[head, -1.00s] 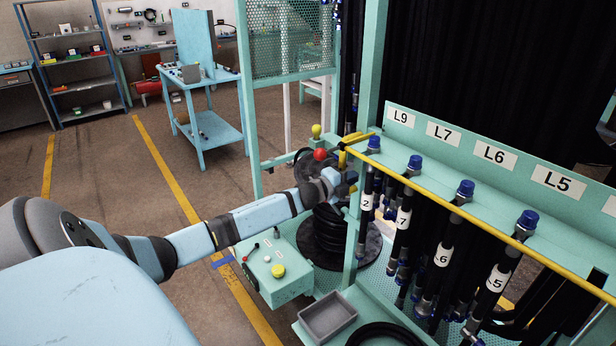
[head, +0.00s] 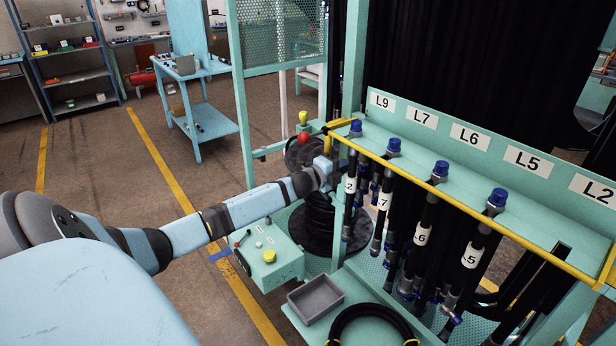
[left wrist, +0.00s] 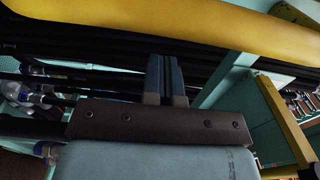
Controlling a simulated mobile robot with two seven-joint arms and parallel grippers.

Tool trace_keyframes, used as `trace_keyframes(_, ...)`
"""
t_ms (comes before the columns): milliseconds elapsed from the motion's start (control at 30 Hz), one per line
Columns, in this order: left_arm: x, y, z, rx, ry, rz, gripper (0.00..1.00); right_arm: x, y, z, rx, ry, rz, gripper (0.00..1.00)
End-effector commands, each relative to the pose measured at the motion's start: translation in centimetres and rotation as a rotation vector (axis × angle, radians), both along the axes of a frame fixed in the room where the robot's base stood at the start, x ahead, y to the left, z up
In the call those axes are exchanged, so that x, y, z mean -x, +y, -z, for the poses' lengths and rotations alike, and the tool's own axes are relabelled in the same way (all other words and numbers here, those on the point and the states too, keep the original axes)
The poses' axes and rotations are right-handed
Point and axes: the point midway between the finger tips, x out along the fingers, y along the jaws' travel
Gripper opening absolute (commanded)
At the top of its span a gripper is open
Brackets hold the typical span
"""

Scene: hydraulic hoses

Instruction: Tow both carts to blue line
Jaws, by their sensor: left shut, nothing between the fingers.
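A teal hose rack (head: 470,182) stands at the right of the head view, with a yellow bar (head: 440,190) along its front and black hoses hanging below blue caps. My left gripper (head: 338,172) is by the rack's left front post, partly hidden among the hoses. In the left wrist view its fingers (left wrist: 166,72) are shut and empty, below the yellow bar (left wrist: 170,22) and close to dark hoses. A short blue floor mark (head: 220,256) shows beside my left forearm. I cannot tell which structures are the two carts. My right gripper is not in view.
A teal control box (head: 268,268) with a yellow button and a grey tray (head: 316,299) are below my left arm. A teal mesh frame (head: 277,38) stands behind. A blue bench (head: 205,128) is further back. The floor at left, with yellow lines (head: 158,167), is clear.

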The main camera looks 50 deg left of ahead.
Motion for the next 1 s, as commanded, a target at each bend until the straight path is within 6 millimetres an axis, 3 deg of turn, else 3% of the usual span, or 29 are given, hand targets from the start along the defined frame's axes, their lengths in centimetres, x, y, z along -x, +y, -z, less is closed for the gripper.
trace_keyframes(633,0.0,-0.3,0.1,0.001,0.001,0.003,0.00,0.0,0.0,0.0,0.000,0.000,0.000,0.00)
trace_keyframes(1000,0.2,-1.8,0.1,0.001,0.001,0.003,0.00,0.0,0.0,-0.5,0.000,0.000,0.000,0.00)
